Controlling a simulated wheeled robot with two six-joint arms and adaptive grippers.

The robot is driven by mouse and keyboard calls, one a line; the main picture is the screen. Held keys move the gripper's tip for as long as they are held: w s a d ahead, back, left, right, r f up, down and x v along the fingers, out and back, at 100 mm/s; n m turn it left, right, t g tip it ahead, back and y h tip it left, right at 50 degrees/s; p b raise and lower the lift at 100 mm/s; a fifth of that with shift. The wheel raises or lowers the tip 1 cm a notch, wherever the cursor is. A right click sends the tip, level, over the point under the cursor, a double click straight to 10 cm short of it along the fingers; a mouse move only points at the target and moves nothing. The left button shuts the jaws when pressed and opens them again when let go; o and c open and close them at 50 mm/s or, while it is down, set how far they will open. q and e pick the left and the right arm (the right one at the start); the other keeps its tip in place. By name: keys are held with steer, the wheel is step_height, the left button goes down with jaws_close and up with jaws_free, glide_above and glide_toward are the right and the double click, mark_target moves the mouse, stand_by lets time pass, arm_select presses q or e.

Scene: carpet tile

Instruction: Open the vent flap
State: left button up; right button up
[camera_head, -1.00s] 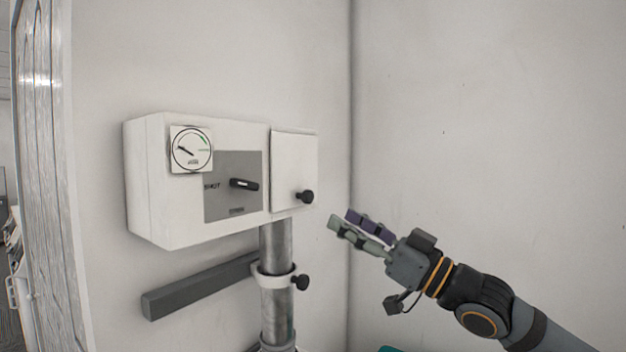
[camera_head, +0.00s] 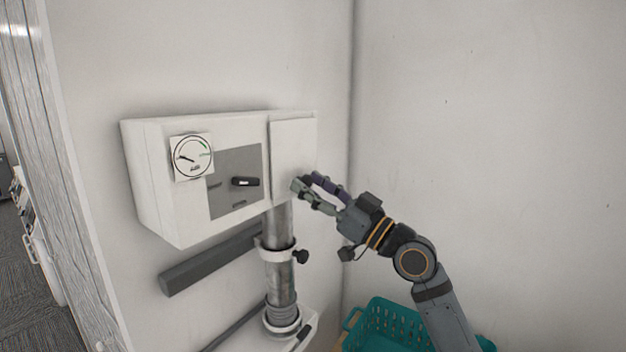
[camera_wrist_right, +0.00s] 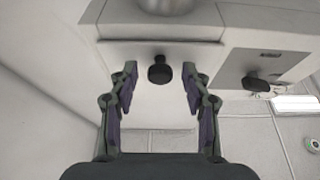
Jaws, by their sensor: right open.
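The vent flap (camera_head: 292,150) is a white panel on the right part of a white wall box (camera_head: 155,190). It looks shut against the box. Its black knob (camera_wrist_right: 160,70) shows in the right wrist view, between my open fingers, with gaps on both sides. In the head view the knob is hidden behind the fingers. My right gripper (camera_head: 308,184) is open at the flap's lower right corner; it also shows in the right wrist view (camera_wrist_right: 160,75). My left gripper is in neither view.
A gauge (camera_head: 192,156) and a black lever (camera_head: 245,182) sit left of the flap. Below the box is a metal pipe (camera_head: 281,290) with a clamp knob (camera_head: 300,256). A teal basket (camera_head: 385,315) stands low on the right. The right wall is bare.

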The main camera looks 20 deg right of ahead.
jaws_close()
stand_by(0.4)
steer(key=shift+r, duration=0.1)
